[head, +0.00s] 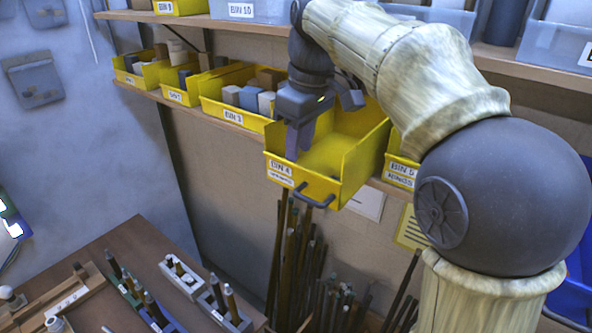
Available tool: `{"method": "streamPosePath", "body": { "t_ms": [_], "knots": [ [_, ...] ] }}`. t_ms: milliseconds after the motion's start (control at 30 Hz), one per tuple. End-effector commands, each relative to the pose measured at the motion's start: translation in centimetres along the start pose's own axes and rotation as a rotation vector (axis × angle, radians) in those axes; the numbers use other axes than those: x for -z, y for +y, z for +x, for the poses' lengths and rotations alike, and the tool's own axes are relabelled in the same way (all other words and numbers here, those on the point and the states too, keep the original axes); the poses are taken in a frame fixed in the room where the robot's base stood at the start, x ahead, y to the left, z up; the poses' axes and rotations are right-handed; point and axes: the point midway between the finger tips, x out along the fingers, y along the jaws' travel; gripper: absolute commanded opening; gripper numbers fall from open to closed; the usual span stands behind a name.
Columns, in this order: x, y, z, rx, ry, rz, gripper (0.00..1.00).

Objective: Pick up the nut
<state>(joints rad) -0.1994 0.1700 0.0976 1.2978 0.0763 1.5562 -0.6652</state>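A yellow bin labelled BIN 4 (375,147) sticks out from the lower shelf, farther than its neighbours, with a dark handle on its front. My gripper (300,142) points down over the left side of this bin, its fingers close to the left wall. The fingers overlap in this view, so I cannot tell whether they are open or shut, and no held object shows. I cannot clearly make out a nut. A small dark spot shows low inside the bin, too small to identify.
Other yellow bins, including BIN 3 (222,107) with blocks, line the lower shelf. BIN 5 (402,172) is at the right, partly behind my arm. Rods (292,262) stand below. A brown table (135,236) with tool holders is at lower left.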

Motion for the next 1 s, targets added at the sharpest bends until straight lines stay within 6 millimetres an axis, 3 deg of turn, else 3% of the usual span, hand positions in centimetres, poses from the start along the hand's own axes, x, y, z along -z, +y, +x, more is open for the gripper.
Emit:
{"method": "streamPosePath", "body": {
  "t_ms": [400, 967, 1000],
  "knots": [
    [-0.1, 0.1, 4.2, 0.001, -0.001, 0.0, 0.29],
    [-0.1, 0.1, 4.4, 0.0, 0.0, 0.0, 0.29],
    [-0.1, 0.1, 4.4, 0.0, 0.0, 0.0, 0.21]
  ]
}}
